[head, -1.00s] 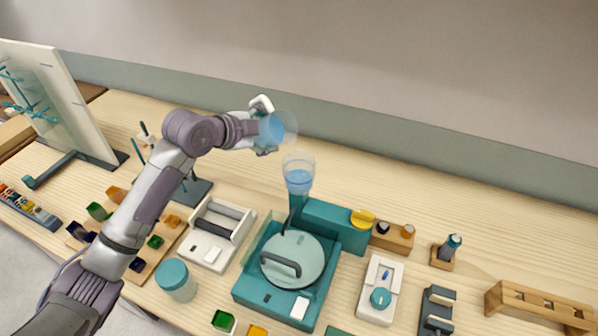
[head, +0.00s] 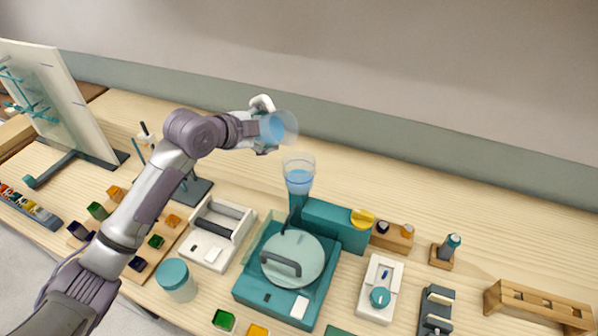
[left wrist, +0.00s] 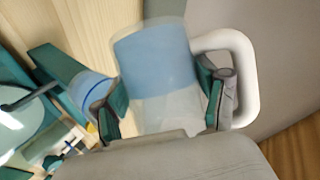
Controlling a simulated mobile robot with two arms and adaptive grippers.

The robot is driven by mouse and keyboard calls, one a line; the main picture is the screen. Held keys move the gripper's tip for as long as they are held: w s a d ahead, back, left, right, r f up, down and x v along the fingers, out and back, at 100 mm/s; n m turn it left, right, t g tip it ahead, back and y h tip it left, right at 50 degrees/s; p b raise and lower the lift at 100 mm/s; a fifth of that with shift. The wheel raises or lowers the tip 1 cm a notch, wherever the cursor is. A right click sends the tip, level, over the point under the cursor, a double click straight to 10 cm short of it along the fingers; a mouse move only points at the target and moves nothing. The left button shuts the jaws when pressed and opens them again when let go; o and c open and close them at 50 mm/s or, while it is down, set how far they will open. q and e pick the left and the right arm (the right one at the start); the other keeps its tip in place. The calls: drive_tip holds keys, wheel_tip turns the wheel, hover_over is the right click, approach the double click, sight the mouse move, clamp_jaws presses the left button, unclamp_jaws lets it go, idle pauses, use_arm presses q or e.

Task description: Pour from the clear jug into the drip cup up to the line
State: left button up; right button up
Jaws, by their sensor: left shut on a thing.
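The clear jug (head: 282,126) holds blue liquid and is tilted toward the right in the head view. My left gripper (head: 262,128) is shut on it, above and to the left of the drip cup. In the left wrist view the jug (left wrist: 155,65) sits between the two fingers (left wrist: 160,100), its white handle at the right. The clear drip cup (head: 299,174) stands upright on the teal machine and has blue liquid in its lower part. It also shows in the left wrist view (left wrist: 88,90), partly hidden by a finger. My right gripper is not in view.
The teal machine (head: 245,290) with a round handled lid stands below the cup. A teal-lidded jar (head: 176,280) and a white tray (head: 215,235) are to its left. A wooden rack (head: 540,306) is far right. The table behind the cup is clear.

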use_arm(q)
drive_tip(key=shift+r, duration=0.1)
idle(0.3)
drive_tip(key=shift+r, duration=0.1)
drive_tip(key=shift+r+t+p, duration=0.15)
drive_tip(key=shift+t+p, duration=0.15)
drive_tip(key=shift+p, duration=0.05)
idle(0.6)
drive_tip(key=shift+m, duration=0.3)
drive_tip(key=shift+r+p, duration=0.2)
drive_tip(key=shift+p, duration=0.15)
idle(0.3)
drive_tip(key=shift+s+d+r+m+t+y+p, duration=0.2)
drive_tip(key=shift+r+m+t+y+p, duration=0.4)
drive_tip(key=shift+p, duration=0.5)
idle(2.9)
